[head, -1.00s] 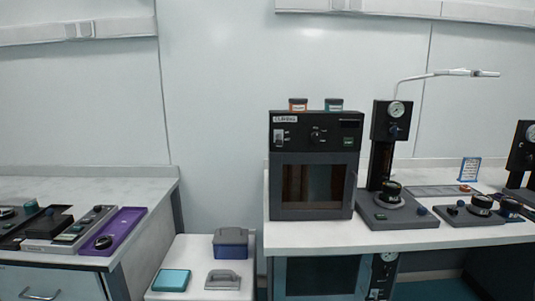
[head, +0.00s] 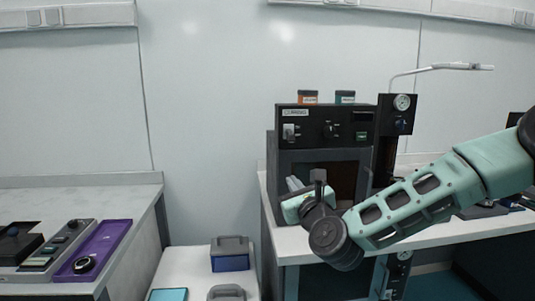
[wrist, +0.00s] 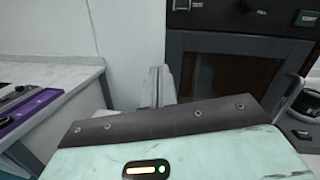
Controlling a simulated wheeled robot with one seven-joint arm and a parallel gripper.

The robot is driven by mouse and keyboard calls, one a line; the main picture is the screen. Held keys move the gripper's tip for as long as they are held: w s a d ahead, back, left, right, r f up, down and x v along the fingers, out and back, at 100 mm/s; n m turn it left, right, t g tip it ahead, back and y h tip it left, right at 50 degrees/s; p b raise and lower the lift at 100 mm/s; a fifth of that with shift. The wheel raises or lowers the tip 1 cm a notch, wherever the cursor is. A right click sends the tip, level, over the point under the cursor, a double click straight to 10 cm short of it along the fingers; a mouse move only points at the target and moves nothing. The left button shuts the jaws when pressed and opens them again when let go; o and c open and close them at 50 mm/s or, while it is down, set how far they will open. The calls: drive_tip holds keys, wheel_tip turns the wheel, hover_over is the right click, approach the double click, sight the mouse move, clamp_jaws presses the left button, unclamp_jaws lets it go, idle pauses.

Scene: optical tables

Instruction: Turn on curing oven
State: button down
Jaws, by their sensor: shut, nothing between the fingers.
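The curing oven (head: 325,117) is a black box with a dark window door, standing on the bench right of centre in the head view. Its upper panel holds a small light switch plate (head: 289,132) at left, a round knob (head: 330,130) in the middle and a green-lit button (head: 362,136) at right. The wrist view shows the oven door (wrist: 235,80) and the panel's lower edge. My gripper (head: 294,183) is in front of the door's left side, below the switch, shut and empty. Its fingers (wrist: 158,85) also show in the wrist view.
Two small boxes, orange (head: 308,97) and teal (head: 345,97), stand on the oven. A gauge column (head: 403,102) is close at its right. A purple tray (head: 110,240) lies on the left bench. A low white stand with a blue box (head: 230,262) fills the gap.

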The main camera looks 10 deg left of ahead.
drive_tip(key=w+m+t+h, duration=0.1)
drive_tip(key=m, duration=0.1)
drive_tip(key=w+d+m+t+h, duration=0.1)
drive_tip(key=w+m, duration=0.1)
drive_tip(key=shift+r+m, duration=0.15)
drive_tip(key=shift+m, duration=0.15)
drive_tip(key=p, duration=0.3)
approach(288, 152)
drive_tip(key=x, duration=0.5)
drive_tip(key=shift+w+a, duration=0.1)
drive_tip(key=shift+w, duration=0.15)
drive_tip(key=shift+w+r, duration=0.15)
drive_tip(key=shift+w, duration=0.15)
drive_tip(key=shift+s+d+r+p, duration=0.15)
drive_tip(key=shift+s+r+p, duration=0.3)
drive_tip(key=shift+r, duration=0.3)
drive_tip(key=shift+s+d+r+p, duration=0.1)
drive_tip(key=shift+s+r+p, duration=0.15)
drive_tip(key=shift+s+r, duration=0.4)
drive_tip(key=shift+w+r, duration=0.1)
drive_tip(key=shift+r, duration=0.05)
drive_tip(key=shift+r+g+h+p, duration=0.1)
drive_tip(key=shift+g+h+p, duration=0.2)
drive_tip(key=shift+g+p, duration=0.15)
